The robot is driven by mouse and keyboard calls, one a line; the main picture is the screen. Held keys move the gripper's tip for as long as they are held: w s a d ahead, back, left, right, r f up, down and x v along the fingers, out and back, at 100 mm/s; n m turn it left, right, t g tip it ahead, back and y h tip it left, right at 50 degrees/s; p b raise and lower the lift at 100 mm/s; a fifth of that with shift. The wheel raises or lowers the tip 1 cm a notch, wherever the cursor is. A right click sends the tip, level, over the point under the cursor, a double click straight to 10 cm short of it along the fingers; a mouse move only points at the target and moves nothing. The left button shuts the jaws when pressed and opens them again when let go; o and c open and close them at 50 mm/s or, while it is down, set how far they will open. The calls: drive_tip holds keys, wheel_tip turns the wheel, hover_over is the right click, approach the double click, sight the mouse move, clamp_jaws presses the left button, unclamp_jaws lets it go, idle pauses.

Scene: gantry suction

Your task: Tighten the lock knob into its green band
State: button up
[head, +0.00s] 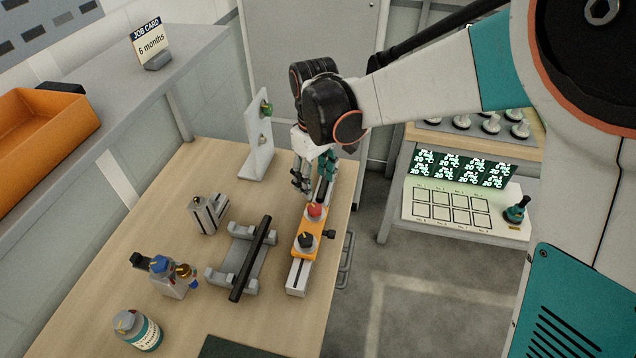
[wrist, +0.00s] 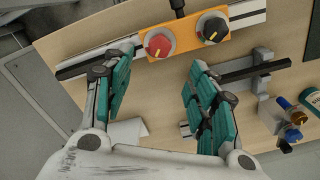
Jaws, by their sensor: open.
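An orange carriage (head: 309,228) sits on a pale rail (head: 297,276) on the wooden table. It carries a red knob (head: 315,210) and a black knob (head: 305,241), each with a yellow mark. A small dark knob (head: 329,234) sticks out from its side. My gripper (head: 311,184) is open and empty, just beyond the red knob. In the wrist view, the red knob (wrist: 158,44) and black knob (wrist: 212,28) lie past my open fingertips (wrist: 163,62), apparently apart from them.
A dark bar (head: 250,258) rests on a grey cradle left of the rail. A grey block (head: 208,214), a blue-capped fixture (head: 168,275) and a jar (head: 136,329) stand farther left. An upright white plate (head: 258,150) stands behind. The table's right edge is close to the rail.

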sight(315, 207)
wheel_tip(315, 207, down, 10)
drive_tip(key=shift+r+b, duration=0.1)
drive_tip(key=shift+b, duration=1.05)
drive_tip(key=c, duration=1.1)
